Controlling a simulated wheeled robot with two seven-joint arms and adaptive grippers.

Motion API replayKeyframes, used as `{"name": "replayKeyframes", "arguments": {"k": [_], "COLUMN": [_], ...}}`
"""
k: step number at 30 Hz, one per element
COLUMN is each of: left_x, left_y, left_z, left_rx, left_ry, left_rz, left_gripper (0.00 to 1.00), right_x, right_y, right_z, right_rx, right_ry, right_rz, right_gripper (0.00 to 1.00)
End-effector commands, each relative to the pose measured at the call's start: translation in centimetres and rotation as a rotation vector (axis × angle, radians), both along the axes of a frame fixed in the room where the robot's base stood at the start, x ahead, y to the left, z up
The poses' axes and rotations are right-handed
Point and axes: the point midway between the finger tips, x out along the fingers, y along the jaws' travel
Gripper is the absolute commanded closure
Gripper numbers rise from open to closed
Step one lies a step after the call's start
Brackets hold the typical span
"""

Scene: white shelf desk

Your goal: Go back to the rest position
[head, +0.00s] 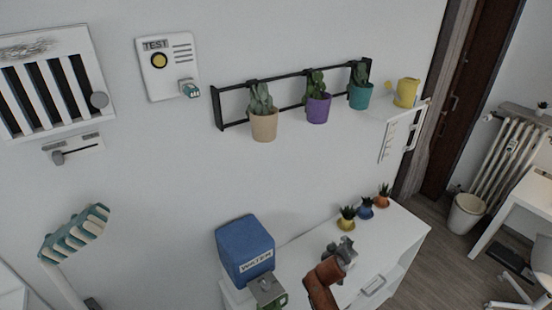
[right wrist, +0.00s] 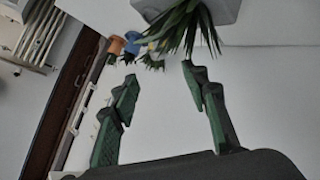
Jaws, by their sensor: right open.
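My right gripper (head: 340,256) is over the white desk (head: 398,236), at the end of my orange-brown arm, right of the blue water box. In the right wrist view its two dark green fingers (right wrist: 160,80) stand wide apart with nothing clasped between them. A spiky green plant (right wrist: 180,28) in a grey pot (right wrist: 214,10) is beyond the fingertips at the top of that view. My left gripper is not recognisable in the head view.
Three small potted plants (head: 366,208) stand at the desk's back edge. The blue water box (head: 244,248) has a grey and green part (head: 268,290) in front. A wall rack (head: 290,80) holds three cactus pots. A teal-slatted lamp (head: 76,234) is at left.

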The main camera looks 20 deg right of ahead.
Motion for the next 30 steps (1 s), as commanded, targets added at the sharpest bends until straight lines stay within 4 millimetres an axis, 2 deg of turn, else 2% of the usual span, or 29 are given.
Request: {"name": "replayKeyframes", "arguments": {"k": [2, 5, 8, 13, 15, 18, 24, 30], "left_x": [0.0, 0.0, 0.1, 0.1, 0.1, 0.1, 0.1, 0.1], "left_y": [0.0, -0.1, -0.1, -0.1, -0.1, -0.1, -0.1, -0.1], "left_z": [0.0, 0.0, 0.0, 0.0, 0.0, 0.0, 0.0, 0.0], "left_rx": [0.0, -0.001, -0.001, -0.001, -0.001, -0.001, -0.001, -0.001], "left_ry": [0.0, 0.0, -0.001, -0.001, -0.001, -0.001, -0.001, -0.001], "left_rz": [0.0, 0.0, 0.0, 0.0, 0.0, 0.0, 0.0, 0.0], "left_gripper": [0.6, 0.6, 0.6, 0.6, 0.6, 0.6, 0.6, 0.6], "right_x": [-0.2, -1.9, -5.7, -15.5, -19.4, -23.7, -29.6, -33.9], "right_y": [0.0, 0.1, 0.6, 2.9, 4.3, 5.9, 8.5, 10.5], "right_z": [-0.1, -1.1, -3.1, -7.0, -7.9, -8.6, -8.8, -8.4], "right_rx": [0.002, 0.024, 0.076, 0.218, 0.276, 0.341, 0.43, 0.495], "right_ry": [0.003, 0.021, 0.063, 0.178, 0.226, 0.279, 0.353, 0.407], "right_rz": [0.0, -0.003, -0.007, 0.001, 0.012, 0.027, 0.055, 0.079], "right_gripper": [0.58, 0.58, 0.58, 0.58, 0.58, 0.58, 0.58, 0.58]}}
